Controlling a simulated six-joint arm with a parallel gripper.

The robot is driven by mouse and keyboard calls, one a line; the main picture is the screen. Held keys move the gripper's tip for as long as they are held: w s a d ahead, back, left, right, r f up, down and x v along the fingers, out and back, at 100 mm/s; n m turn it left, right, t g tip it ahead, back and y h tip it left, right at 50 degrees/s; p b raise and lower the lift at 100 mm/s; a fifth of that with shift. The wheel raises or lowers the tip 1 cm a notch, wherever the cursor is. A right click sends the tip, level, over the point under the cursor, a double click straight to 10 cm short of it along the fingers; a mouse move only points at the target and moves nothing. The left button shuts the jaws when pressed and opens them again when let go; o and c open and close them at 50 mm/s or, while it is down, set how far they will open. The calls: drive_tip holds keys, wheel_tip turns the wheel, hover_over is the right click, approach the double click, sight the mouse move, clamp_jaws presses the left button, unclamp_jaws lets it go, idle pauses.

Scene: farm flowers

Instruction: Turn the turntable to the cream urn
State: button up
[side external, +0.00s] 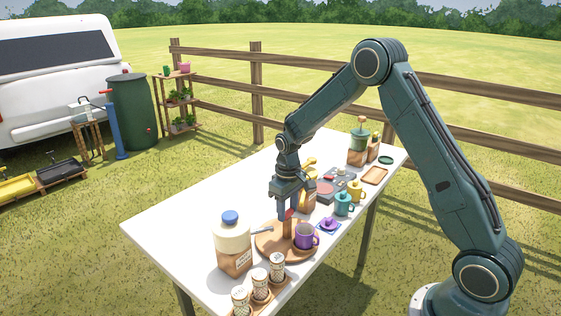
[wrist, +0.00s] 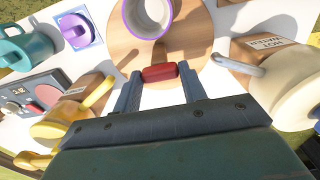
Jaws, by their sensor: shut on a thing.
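The round wooden turntable (side external: 266,246) lies on the white table, and its disc (wrist: 205,38) fills the upper middle of the wrist view. A purple mug (side external: 304,238) stands upright on it, near the right edge in the side view. My gripper (side external: 290,211) points down over the turntable, and in the wrist view its fingers (wrist: 160,88) are shut on a red grip (wrist: 158,73) at the turntable. The cream urn (side external: 232,238), with a blue knob and wooden base, stands left of the turntable. Its grey spout (wrist: 237,65) reaches toward the disc.
A yellow urn (wrist: 68,122) stands close behind my gripper. Patterned cups (side external: 260,283) stand at the front edge. The table's left part is clear.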

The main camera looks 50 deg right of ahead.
drive_tip(key=shift+m, duration=9.1)
drive_tip(key=o, duration=1.4)
drive_tip(key=shift+r, duration=0.15)
